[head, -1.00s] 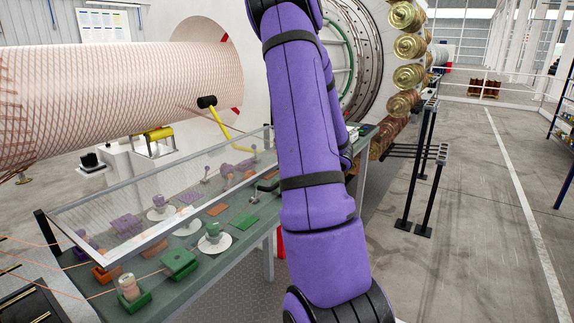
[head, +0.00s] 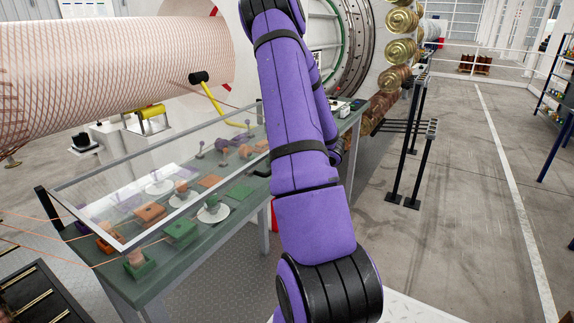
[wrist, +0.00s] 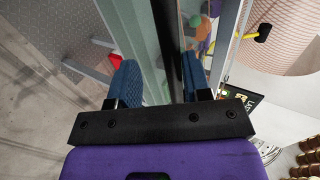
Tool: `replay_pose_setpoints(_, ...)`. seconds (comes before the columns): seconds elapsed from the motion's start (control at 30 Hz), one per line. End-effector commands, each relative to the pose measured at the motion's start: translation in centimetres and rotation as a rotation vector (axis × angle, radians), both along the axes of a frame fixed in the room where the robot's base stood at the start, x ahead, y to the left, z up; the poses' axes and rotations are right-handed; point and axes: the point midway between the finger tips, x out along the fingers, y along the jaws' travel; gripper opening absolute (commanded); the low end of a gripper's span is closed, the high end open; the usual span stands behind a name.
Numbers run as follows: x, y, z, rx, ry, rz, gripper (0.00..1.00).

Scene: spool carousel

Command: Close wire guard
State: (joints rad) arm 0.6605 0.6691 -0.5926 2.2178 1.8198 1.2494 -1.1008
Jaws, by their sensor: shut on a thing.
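The wire guard (head: 88,221) is a clear panel in a pale frame, hinged or propped along the green worktable in the head view. It slants over the table, its near edge low and just above the table's parts. In the wrist view, a dark bar (wrist: 168,45) and a glassy strip run between the two blue fingers of my gripper (wrist: 158,75). My gripper is shut on the wire guard's edge. In the head view my purple arm hides the gripper and the guard's right end.
The green table (head: 150,285) holds orange and green blocks and spools, some under the panel. A yellow lever with a black knob (head: 198,77) stands behind the guard. Black posts (head: 420,160) stand to the right, with open floor beyond. Copper wires run in from the left.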

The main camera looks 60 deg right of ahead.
Motion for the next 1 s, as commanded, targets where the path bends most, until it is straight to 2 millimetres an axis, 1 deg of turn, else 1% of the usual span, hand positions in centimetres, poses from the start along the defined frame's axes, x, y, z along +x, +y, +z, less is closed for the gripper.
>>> replay_pose_setpoints(0.03, -0.5, 0.4, -1.1, 0.014, 0.029, -0.001, 0.02)
replay_pose_setpoints(0.2, -0.5, 0.5, -1.1, 0.014, 0.030, 0.000, 0.02)
replay_pose_setpoints(0.23, -0.5, 0.5, -1.1, 0.014, 0.030, 0.000, 0.42)
replay_pose_setpoints(0.67, -0.7, 0.3, -0.8, 0.013, 0.025, -0.005, 0.42)
replay_pose_setpoints(0.77, -1.5, 0.2, -0.3, 0.012, 0.025, -0.007, 0.42)
replay_pose_setpoints(1.0, -5.1, 0.0, 2.3, 0.008, 0.019, -0.009, 0.42)
